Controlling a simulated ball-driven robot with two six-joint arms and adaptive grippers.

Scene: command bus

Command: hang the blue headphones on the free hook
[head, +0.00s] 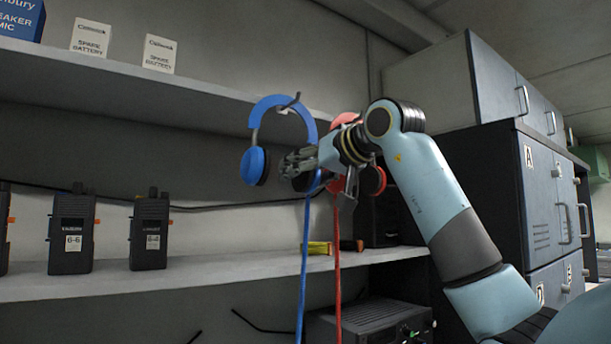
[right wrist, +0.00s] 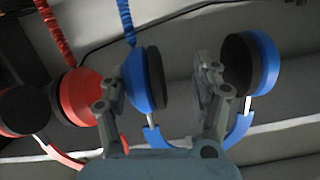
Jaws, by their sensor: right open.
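The blue headphones (head: 284,106) hang upright with the band at a dark hook (head: 291,104) below the upper shelf, and their blue cord drops straight down. My right gripper (head: 292,163) is open at their right ear cup and partly hides it. In the right wrist view, that blue ear cup (right wrist: 140,82) lies between the spread fingers of my right gripper (right wrist: 158,78); the other blue ear cup (right wrist: 262,62) is outside them. I cannot tell whether the fingers touch the cup. My left gripper is not in view.
Red headphones (head: 344,120) hang just right of the blue ones, partly behind my right arm; they also show in the right wrist view (right wrist: 80,95). Radios (head: 72,233) stand on the lower shelf (head: 200,274). Boxes (head: 91,37) stand on the upper shelf. Dark cabinets (head: 545,180) stand at right.

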